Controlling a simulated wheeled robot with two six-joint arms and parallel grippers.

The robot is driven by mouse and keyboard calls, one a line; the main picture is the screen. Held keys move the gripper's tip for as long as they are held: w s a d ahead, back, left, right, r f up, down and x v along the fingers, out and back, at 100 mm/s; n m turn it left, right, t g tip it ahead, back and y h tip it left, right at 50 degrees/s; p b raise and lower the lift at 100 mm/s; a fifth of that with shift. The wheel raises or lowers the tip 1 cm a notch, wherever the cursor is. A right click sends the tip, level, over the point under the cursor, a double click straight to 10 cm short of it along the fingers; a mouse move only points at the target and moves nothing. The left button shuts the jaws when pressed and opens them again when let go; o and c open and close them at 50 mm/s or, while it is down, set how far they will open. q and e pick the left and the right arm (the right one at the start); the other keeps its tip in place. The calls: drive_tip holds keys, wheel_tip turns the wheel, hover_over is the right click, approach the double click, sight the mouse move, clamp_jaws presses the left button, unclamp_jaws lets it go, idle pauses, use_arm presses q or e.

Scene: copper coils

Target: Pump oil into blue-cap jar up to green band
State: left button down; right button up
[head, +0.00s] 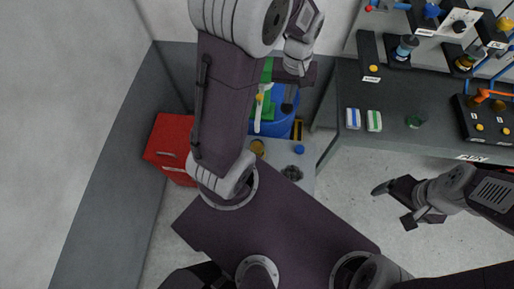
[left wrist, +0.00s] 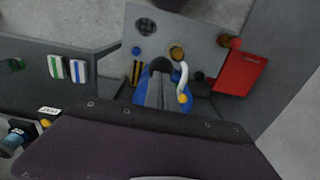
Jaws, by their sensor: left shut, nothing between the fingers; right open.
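A blue drum (head: 282,125) stands by the far wall, with a green part and a white curved spout (head: 257,118) with a yellow piece; it also shows in the left wrist view (left wrist: 178,106). On a light stand in front are an amber jar-like thing (head: 257,147) and a small blue round thing (head: 299,149), which may be a cap. I cannot make out a green band. My left gripper (head: 288,106) is shut and empty in front of the drum, its fingers (left wrist: 159,66) beside the spout. My right gripper (head: 392,204) is open and empty, low at the right.
A red cabinet (head: 168,148) stands left of the drum. The light stand (left wrist: 195,30) has a dark round grate (left wrist: 147,27).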

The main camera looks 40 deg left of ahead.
use_arm(q)
drive_tip(key=shift+s+d+f+b, duration=0.1)
drive_tip(key=shift+s+f+b, duration=0.1)
drive_tip(key=shift+f+b, duration=0.5)
drive_tip(key=shift+s+d+f+b, duration=0.15)
drive_tip(key=shift+f+b, duration=0.25)
drive_tip(key=shift+f, duration=0.55)
drive_tip(key=shift+s+d+f+b, duration=0.1)
drive_tip(key=shift+s+f+b, duration=0.1)
drive_tip(key=shift+f+b, duration=0.5)
wheel_tip(320, 180, down, 7)
drive_tip(key=b, duration=0.4)
drive_tip(key=shift+r, duration=0.2)
drive_tip(key=shift+w+a, duration=0.1)
wheel_tip(320, 180, up, 18)
drive_tip(key=r+p, duration=0.1)
drive_tip(key=p, duration=1.7)
hover_over(287, 109)
drive_tip(key=w+a, duration=0.2)
drive_tip(key=w, duration=0.1)
drive_tip(key=shift+s+d+f, duration=0.25)
